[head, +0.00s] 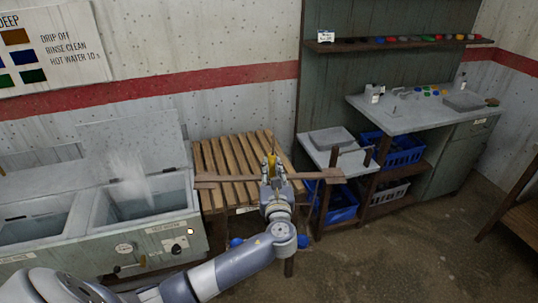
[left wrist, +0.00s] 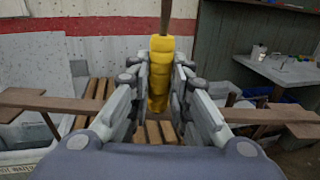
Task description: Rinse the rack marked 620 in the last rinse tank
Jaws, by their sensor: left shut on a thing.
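My left gripper (head: 272,168) is shut on the yellow grip (left wrist: 159,75) of a rack. The rack has an upright rod above the grip and a long brown wooden crossbar (head: 325,174); the bar also shows in the left wrist view (left wrist: 50,102). Small blue objects (head: 238,243) show below, on both sides of my arm; I cannot tell if they hang from the rack. No number on it is readable. The rack is in front of a slatted wooden stand (head: 215,158). A tank (head: 178,186) with steam over it is left of the gripper. My right gripper is out of view.
A sink table (head: 340,150), blue crates (head: 398,150) and a worktop (head: 415,112) stand to the right. The floor at the lower right is clear.

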